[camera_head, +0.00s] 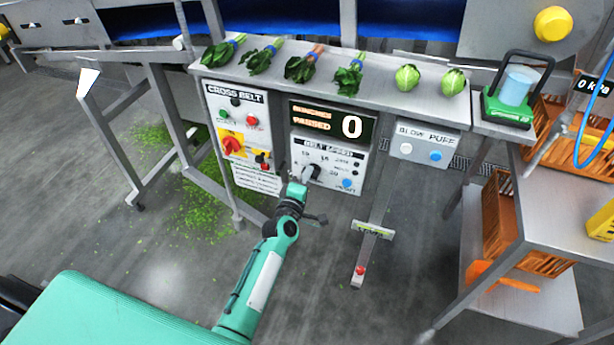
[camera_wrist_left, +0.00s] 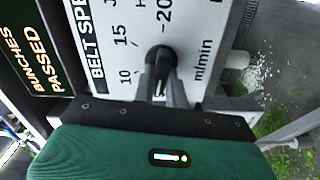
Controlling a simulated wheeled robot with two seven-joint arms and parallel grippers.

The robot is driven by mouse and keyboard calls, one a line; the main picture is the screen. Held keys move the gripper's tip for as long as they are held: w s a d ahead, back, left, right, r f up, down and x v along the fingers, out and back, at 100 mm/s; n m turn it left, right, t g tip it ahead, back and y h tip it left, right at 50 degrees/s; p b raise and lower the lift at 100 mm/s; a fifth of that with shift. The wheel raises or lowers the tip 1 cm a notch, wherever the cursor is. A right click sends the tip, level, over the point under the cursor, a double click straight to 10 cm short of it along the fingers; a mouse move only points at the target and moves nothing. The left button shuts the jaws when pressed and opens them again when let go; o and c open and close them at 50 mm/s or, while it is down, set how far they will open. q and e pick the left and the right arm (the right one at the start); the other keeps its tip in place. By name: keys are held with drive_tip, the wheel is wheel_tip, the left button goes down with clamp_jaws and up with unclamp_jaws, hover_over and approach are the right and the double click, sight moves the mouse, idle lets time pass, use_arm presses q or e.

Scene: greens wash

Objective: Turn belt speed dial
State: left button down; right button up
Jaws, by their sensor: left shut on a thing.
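The belt speed panel (camera_head: 329,163) is a white plate with a number scale and a dark dial, under a counter display that reads 0. My left gripper (camera_head: 303,178) reaches up to the panel from below. In the left wrist view, the black dial (camera_wrist_left: 160,56) sits between the fingertips of my left gripper (camera_wrist_left: 161,74), which are shut on it. Numbers such as 10, 15 and 20 and the mark m/min show around the dial. The fingers cover part of the dial, so its exact setting is hard to read. My right gripper is not in view.
The cross belt panel (camera_head: 238,137) with its red knob is left of the display. The blow puff box (camera_head: 422,145) is to the right. Several greens lie on the steel ledge (camera_head: 335,65) above. A steel table (camera_head: 560,205) with orange crates stands at the right.

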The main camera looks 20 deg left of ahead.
use_arm(q)
drive_tip(key=shift+f+n, duration=0.15)
drive_tip(key=shift+n, duration=0.45)
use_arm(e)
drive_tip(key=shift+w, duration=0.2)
use_arm(q)
drive_tip(key=c, duration=1.4)
unclamp_jaws()
drive_tip(key=shift+c, duration=0.2)
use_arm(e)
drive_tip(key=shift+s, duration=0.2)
use_arm(q)
drive_tip(key=s+b, duration=0.1)
drive_tip(key=s, duration=1.2)
drive_tip(key=shift+s+a, duration=0.25)
drive_tip(key=shift+s, duration=0.15)
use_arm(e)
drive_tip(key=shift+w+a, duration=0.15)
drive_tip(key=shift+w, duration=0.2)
